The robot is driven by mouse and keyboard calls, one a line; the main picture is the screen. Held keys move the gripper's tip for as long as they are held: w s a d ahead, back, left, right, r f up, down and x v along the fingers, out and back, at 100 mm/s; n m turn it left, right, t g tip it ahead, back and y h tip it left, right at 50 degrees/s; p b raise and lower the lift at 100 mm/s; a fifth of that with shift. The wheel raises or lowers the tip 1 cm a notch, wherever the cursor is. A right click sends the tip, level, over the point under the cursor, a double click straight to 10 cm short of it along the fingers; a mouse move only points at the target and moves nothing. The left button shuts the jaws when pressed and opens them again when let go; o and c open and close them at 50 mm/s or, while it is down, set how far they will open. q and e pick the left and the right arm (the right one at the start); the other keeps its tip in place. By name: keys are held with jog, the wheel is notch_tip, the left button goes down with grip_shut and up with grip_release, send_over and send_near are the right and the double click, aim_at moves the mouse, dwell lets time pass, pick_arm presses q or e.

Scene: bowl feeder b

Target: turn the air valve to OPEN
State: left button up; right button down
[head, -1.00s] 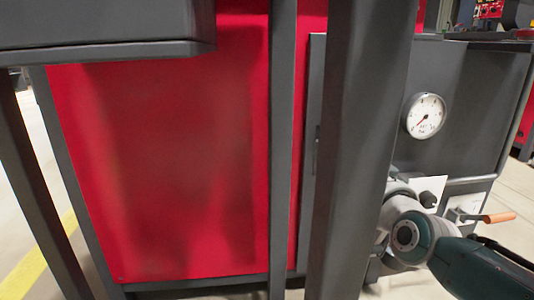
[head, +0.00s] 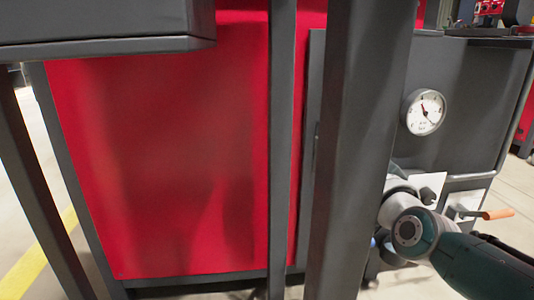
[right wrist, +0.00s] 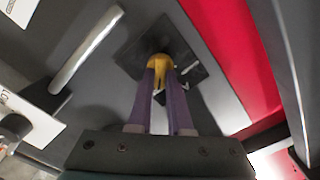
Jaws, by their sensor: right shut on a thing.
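The yellow air valve handle (right wrist: 159,61) is in the right wrist view, in front of a dark square plate (right wrist: 133,52) on the grey panel. My right gripper (right wrist: 160,75) is shut on it, with one purple finger on each side. Markings on the plate are partly hidden, and I cannot read the handle's position. In the head view my right arm (head: 440,240) reaches in from the lower right and hides the valve and the fingertips. My left gripper is not in view.
A round white gauge (head: 423,112) sits on the grey panel above my right arm. An orange-handled lever (head: 497,214) sticks out to the right, close to the arm. A dark post (head: 360,150) stands left of the arm, before a red panel (head: 170,150).

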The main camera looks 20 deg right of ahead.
dwell(0.4)
jog(key=c, duration=0.8)
grip_release()
jog(key=shift+c, duration=0.2)
jog(key=p+v, duration=0.6)
jog(key=v, duration=0.4)
